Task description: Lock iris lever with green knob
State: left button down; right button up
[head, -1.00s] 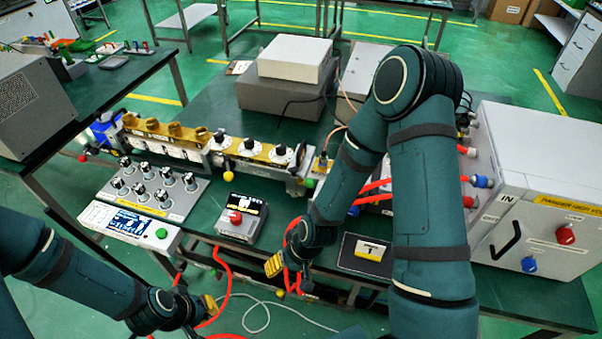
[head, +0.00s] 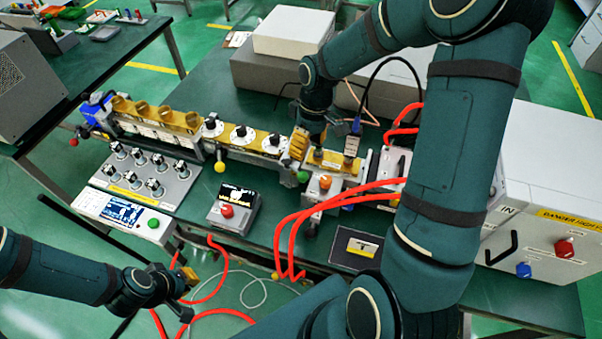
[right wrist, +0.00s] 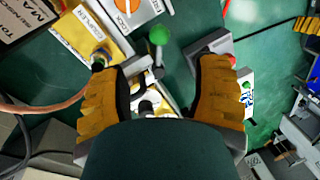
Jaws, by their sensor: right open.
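The green knob (head: 302,176) sits on a short lever at the front of the brass waveguide line. In the right wrist view, the green knob (right wrist: 158,35) stands at the end of a thin metal lever (right wrist: 158,72), ahead of and between my fingers. My right gripper (head: 298,148) is over the line, just above the knob in the head view. In the right wrist view it (right wrist: 160,92) is open, its yellow fingers spread either side of the lever's base, the knob beyond their tips. My left gripper (head: 190,282) hangs low in front of the bench, its jaws unclear.
A yellow knob (head: 220,167) and a red knob (head: 73,142) hang along the same line. Red hoses (head: 290,222) loop right of the green knob. A grey cabinet (head: 552,165) is at the right.

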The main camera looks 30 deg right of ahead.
aim_at(303, 172)
jog(key=f, duration=0.3)
jog(key=a+f, duration=0.1)
jog(key=f, duration=0.3)
jog(key=f+b, duration=0.1)
jog(key=f, duration=0.2)
jog(key=shift+s+a+f, duration=0.2)
jog(key=shift+s+a, duration=0.1)
jog(key=shift+a, duration=0.1)
jog(key=shift+c, duration=0.2)
grip_shut()
